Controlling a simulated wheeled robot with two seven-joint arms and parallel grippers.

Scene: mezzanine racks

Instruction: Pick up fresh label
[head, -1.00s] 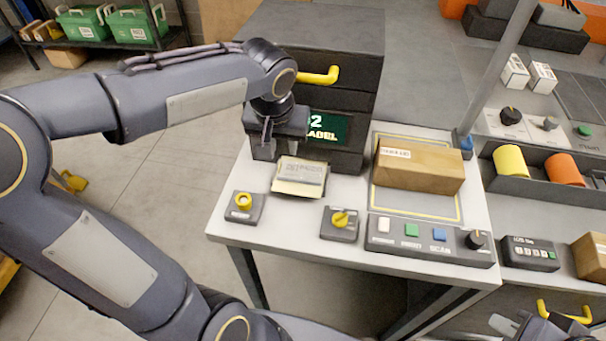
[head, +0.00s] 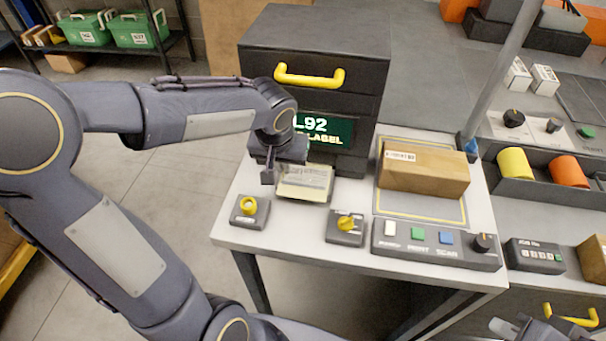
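A pale label (head: 306,181) with grey print lies on a small block at the foot of the dark printer cabinet (head: 315,40). The cabinet's green screen (head: 324,130) shows "L92" and a partly covered line ending in "LABEL". My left gripper (head: 270,177) points down at the label's left edge, close to it. One finger shows clearly; the other is hidden or blends in, so I cannot tell its opening or whether it touches the label. My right gripper (head: 520,328) is partly in view at the bottom right edge, its opening unclear.
A brown box (head: 425,170) with a barcode sits on the table's right side. Two yellow-knobbed switches (head: 249,208) and (head: 346,226) and a button panel (head: 435,245) line the front. A yellow handle (head: 310,76) sticks out of the cabinet. A grey post rises at right.

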